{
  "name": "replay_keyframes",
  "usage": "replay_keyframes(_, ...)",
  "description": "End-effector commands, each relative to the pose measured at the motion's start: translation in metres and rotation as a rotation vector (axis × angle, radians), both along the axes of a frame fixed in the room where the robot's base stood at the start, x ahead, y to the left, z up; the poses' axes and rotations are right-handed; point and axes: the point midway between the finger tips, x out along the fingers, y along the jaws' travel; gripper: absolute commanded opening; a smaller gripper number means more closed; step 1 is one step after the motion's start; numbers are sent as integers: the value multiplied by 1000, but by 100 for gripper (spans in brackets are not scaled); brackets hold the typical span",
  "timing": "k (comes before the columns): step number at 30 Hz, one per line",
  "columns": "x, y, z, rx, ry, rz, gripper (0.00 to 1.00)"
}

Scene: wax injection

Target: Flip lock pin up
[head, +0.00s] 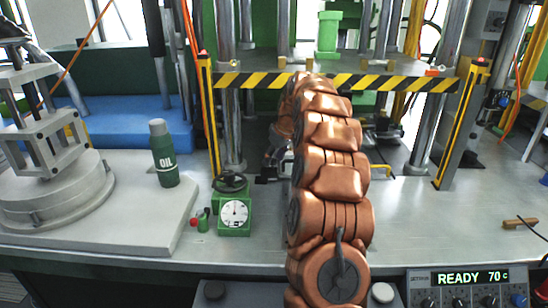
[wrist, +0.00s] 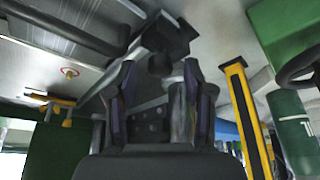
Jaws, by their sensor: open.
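My copper-coloured arm reaches over the bench to the press. In the head view my gripper (head: 275,153) is small and partly hidden behind my arm, left of the arm's far end. In the wrist view my gripper (wrist: 160,92) has its two dark fingers apart. A grey metal cylinder (wrist: 181,112) shows by the right finger, and a dark block with holes (wrist: 150,128) shows between the fingers. A dark bracket with a round knob (wrist: 159,63) is just beyond the fingertips. I cannot tell which of these parts is the lock pin, or whether a finger touches one.
A yellow-black striped bar (head: 400,83) crosses the press above the arm's end, between yellow posts (head: 208,118). A green gauge unit (head: 234,212) and an oil bottle (head: 163,155) stand on the left. The bench (head: 430,225) right of my arm is mostly clear.

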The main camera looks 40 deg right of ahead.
Motion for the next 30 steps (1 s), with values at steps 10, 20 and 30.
replay_keyframes(10, 0, 0, 0, 1, 0, 0, 23)
replay_keyframes(20, 0, 0, 0, 1, 0, 0, 0)
replay_keyframes(30, 0, 0, 1, 0, 0, 0, 0)
